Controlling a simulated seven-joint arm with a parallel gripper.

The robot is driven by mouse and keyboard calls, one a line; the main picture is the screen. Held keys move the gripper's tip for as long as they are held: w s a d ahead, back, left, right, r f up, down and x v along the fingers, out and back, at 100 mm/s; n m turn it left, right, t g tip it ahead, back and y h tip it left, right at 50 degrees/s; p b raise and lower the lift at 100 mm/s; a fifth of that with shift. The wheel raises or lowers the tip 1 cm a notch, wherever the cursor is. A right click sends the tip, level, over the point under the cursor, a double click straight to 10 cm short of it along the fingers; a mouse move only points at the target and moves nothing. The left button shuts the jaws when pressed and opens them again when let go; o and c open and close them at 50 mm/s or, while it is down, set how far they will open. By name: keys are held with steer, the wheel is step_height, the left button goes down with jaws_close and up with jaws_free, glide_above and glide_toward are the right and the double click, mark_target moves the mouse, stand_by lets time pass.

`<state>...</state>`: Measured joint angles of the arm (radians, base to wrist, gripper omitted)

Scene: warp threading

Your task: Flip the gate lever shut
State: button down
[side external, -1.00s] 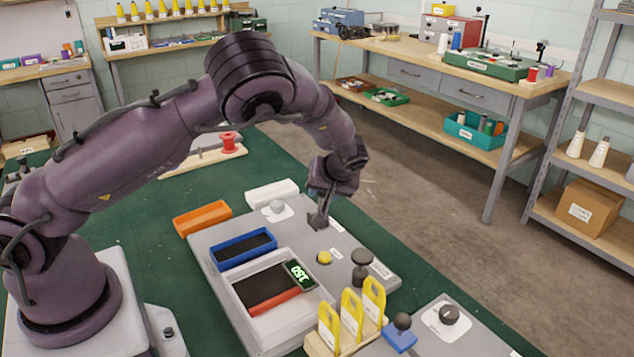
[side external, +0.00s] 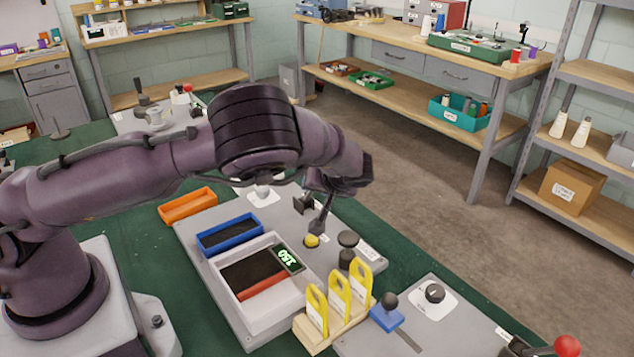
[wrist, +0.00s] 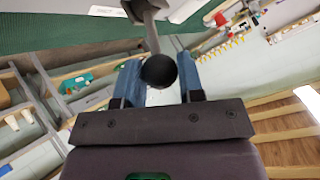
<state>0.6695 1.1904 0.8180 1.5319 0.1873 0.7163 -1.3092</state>
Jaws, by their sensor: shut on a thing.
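The gate lever shows in the wrist view as a black ball knob (wrist: 158,71) on a grey stem (wrist: 152,35) that runs up to a grey bracket. My gripper (wrist: 159,68) has its blue fingers on either side of the knob and is shut on it. In the side external view my gripper (side external: 321,212) points down over the grey panel (side external: 200,240), just behind the yellow button (side external: 312,240). The knob cannot be made out there.
A black knob (side external: 348,240) stands right of the yellow button. Yellow-handled tools (side external: 340,295) stand in a wooden rack in front.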

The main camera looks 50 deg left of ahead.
steer(key=shift+d+f, duration=0.2)
steer(key=shift+f, duration=0.05)
steer(key=c, duration=0.8)
jaws_free()
steer(key=shift+a, duration=0.1)
steer(key=shift+o, duration=0.2)
steer(key=shift+r, duration=0.1)
steer(key=v, duration=1.3)
